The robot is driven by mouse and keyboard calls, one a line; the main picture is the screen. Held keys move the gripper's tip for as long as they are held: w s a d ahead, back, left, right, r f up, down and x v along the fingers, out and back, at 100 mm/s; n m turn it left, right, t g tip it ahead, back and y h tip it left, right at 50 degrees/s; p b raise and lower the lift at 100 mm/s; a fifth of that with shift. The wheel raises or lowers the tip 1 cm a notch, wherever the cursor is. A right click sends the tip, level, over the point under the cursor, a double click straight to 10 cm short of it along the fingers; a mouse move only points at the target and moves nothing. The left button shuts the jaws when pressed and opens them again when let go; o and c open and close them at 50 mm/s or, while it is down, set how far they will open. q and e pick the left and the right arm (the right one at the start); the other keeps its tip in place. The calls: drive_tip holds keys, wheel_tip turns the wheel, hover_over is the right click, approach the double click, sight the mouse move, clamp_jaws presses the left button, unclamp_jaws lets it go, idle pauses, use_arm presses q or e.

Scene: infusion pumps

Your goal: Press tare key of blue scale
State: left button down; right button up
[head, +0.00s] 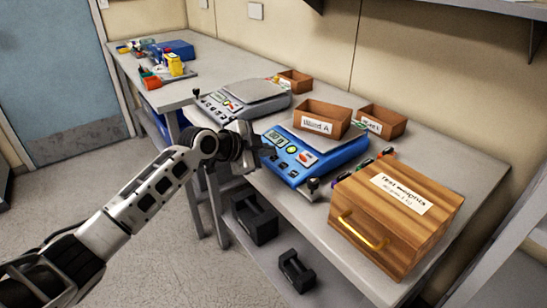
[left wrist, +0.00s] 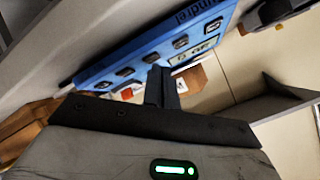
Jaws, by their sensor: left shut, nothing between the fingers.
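The blue scale (head: 328,160) stands on the bench in the middle of the head view, with a brown box labelled Blend A (head: 318,122) on top. Its sloping front panel carries a lit display and several keys; which one is tare I cannot read. My left gripper (head: 266,150) is at the panel's left end, shut and empty. In the left wrist view the shut fingers (left wrist: 162,88) overlap the edge of the blue panel (left wrist: 140,52), close to its row of dark keys. Whether they touch a key I cannot tell. My right gripper is out of view.
A grey scale (head: 245,98) stands left of the blue one. Open brown boxes (head: 382,121) stand behind. Coloured pens and a wooden test weights box (head: 392,215) lie to the right. Dark weights (head: 254,218) sit on the lower shelf. The floor at left is clear.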

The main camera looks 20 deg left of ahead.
use_arm(q)
drive_tip(key=shift+d+f+b, duration=0.1)
drive_tip(key=shift+f+b, duration=0.25)
drive_tip(key=shift+f, duration=0.05)
idle(0.6)
drive_tip(key=shift+r+p, duration=0.6)
drive_tip(key=shift+r, duration=0.05)
drive_tip(key=shift+s+r, duration=0.1)
drive_tip(key=shift+s, duration=0.05)
drive_tip(key=r+p, duration=0.2)
drive_tip(key=r, duration=0.1)
drive_tip(key=s+a+r+p, duration=0.1)
drive_tip(key=p, duration=0.1)
drive_tip(key=shift+r, duration=0.4)
